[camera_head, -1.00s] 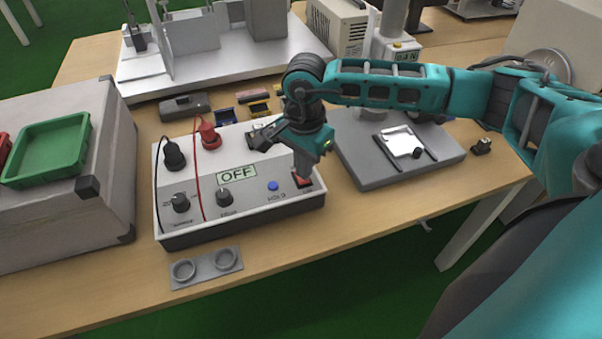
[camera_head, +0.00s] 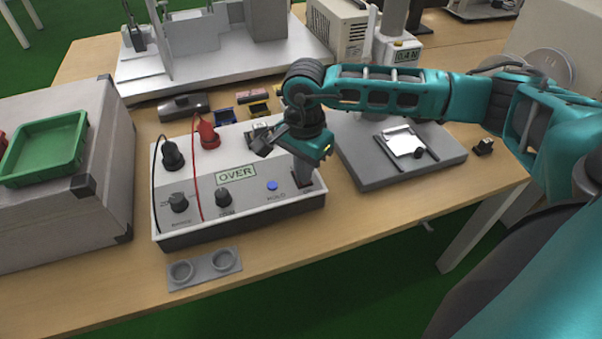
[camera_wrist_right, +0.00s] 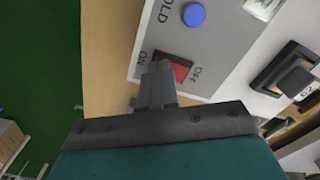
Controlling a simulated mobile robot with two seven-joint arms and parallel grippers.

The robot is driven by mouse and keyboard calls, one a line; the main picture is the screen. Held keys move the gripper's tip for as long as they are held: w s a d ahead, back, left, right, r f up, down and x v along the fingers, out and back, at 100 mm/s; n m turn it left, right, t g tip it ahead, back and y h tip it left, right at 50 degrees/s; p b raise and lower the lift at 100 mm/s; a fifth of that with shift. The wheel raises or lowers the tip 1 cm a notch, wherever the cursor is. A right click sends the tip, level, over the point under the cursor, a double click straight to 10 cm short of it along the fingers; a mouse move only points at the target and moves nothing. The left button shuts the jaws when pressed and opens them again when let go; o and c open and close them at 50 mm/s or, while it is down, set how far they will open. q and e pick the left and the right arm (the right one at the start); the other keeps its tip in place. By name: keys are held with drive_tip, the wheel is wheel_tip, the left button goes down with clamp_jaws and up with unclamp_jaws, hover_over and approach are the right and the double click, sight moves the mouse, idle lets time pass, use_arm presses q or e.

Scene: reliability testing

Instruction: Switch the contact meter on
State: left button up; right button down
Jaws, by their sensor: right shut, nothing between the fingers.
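The contact meter (camera_head: 200,222) is a pale box with a dark base on the wooden table. Its display (camera_head: 236,175) reads OVER. A blue HOLD button (camera_head: 272,185) and two dark knobs are on its face. My right gripper (camera_head: 303,182) is shut and empty, pointing down at the meter's right front corner, and hides the switch in the head view. In the right wrist view, the red rocker switch (camera_wrist_right: 176,69) lies between the marks ON and OFF. The shut fingertips (camera_wrist_right: 160,68) are at its ON side; I cannot tell whether they touch it. My left gripper is out of view.
A grey case with a green tray (camera_head: 45,150) stands at the left. A grey slab (camera_head: 365,165) with a white sheet lies right of the meter.

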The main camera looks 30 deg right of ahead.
drive_tip(key=shift+r+p, duration=2.15)
drive_tip(key=shift+r, duration=1.3)
